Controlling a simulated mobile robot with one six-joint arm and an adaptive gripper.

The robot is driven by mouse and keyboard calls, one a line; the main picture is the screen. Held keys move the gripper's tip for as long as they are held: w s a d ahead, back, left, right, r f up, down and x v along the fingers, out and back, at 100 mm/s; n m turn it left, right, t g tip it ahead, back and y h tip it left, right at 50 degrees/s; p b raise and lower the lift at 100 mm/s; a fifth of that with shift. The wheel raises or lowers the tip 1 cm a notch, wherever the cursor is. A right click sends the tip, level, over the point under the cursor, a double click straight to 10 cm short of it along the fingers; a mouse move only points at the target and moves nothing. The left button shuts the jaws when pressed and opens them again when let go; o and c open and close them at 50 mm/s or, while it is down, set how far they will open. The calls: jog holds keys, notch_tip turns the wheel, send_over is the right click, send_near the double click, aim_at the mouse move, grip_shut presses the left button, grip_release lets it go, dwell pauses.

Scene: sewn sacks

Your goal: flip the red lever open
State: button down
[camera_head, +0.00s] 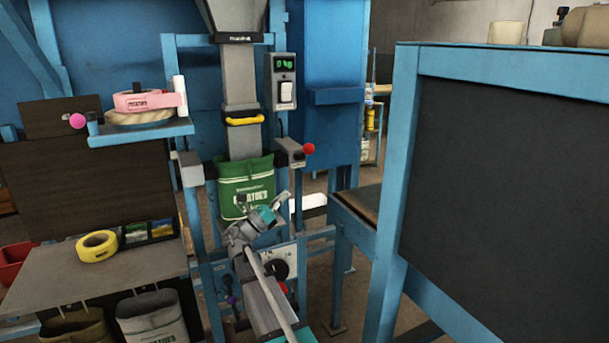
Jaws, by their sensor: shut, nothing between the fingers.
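The red lever's round red knob (309,149) sticks out to the right of a grey box (290,153) on the filling machine, beside the spout. My gripper (279,201) is small in the view, in front of the green sack (246,187) and below the grey box. It is shut and empty, apart from the red knob. The sack hangs open under the spout (240,140), and my arm hides part of its lower front.
A yellow handle (245,121) crosses the spout. A control box (284,80) with a green display sits above the lever. A large dark panel in a blue frame (403,150) fills the right side. A shelf (140,131) with tape rolls stands at left.

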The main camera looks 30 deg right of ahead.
jog(key=shift+a+f+h+b, duration=0.3)
jog(key=shift+a+f+b, duration=0.05)
jog(key=shift+f+b, duration=0.1)
jog(key=shift+n, duration=0.3)
jog(key=shift+d+r, duration=0.1)
jog(key=shift+r, duration=0.15)
